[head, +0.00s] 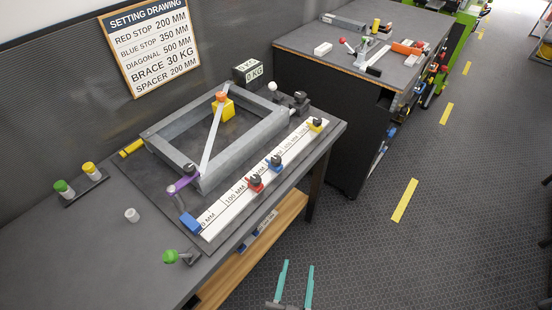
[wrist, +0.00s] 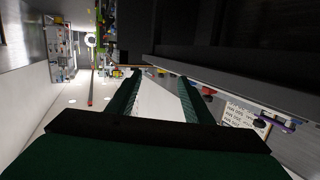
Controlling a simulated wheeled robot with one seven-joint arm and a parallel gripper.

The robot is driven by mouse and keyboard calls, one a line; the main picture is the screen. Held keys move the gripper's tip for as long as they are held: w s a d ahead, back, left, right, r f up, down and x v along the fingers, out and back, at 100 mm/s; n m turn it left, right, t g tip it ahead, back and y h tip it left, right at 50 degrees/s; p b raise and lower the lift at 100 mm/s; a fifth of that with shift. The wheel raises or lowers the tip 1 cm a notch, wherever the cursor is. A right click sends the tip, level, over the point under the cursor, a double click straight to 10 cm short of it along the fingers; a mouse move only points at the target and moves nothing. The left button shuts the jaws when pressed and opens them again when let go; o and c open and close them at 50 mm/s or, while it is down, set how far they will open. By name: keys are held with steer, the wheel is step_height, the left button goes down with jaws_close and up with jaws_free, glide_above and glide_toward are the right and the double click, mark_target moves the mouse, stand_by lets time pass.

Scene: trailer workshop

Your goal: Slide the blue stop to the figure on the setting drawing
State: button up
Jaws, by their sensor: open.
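The blue stop (head: 275,163) sits on the white rule (head: 222,208) along the front of the fixture, between the red stop (head: 256,183) and the yellow stop (head: 316,125). Its exact reading is too small to tell. The setting drawing (head: 152,45) on the back wall reads blue stop 350 mm; it also shows tilted in the wrist view (wrist: 245,117). My gripper (head: 298,265) is open and empty over the floor, in front of the bench and apart from the stops. Its two fingers also show spread in the wrist view (wrist: 160,77).
A grey square frame (head: 178,125) with a diagonal bar lies behind the rule. A purple lever (head: 183,183), a blue block (head: 190,222) and a green knob (head: 170,256) are near the rule's left end. A second bench (head: 400,65) stands behind. The floor at right is clear.

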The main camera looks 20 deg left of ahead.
steer(key=w+a+r+n+y, duration=0.1)
steer(key=w+a+r+y, duration=0.15)
steer(key=w, duration=0.35)
steer(key=w+a+r+n+y, duration=0.1)
steer(key=w+a+r, duration=0.1)
steer(key=w+a, duration=0.35)
steer(key=n+y, duration=0.2)
steer(key=y, duration=0.1)
glide_toward(277, 163)
steer(key=shift+h, duration=0.25)
steer(key=x, duration=1.1)
steer(key=shift+w+a, duration=0.3)
steer(key=shift+c, duration=0.3)
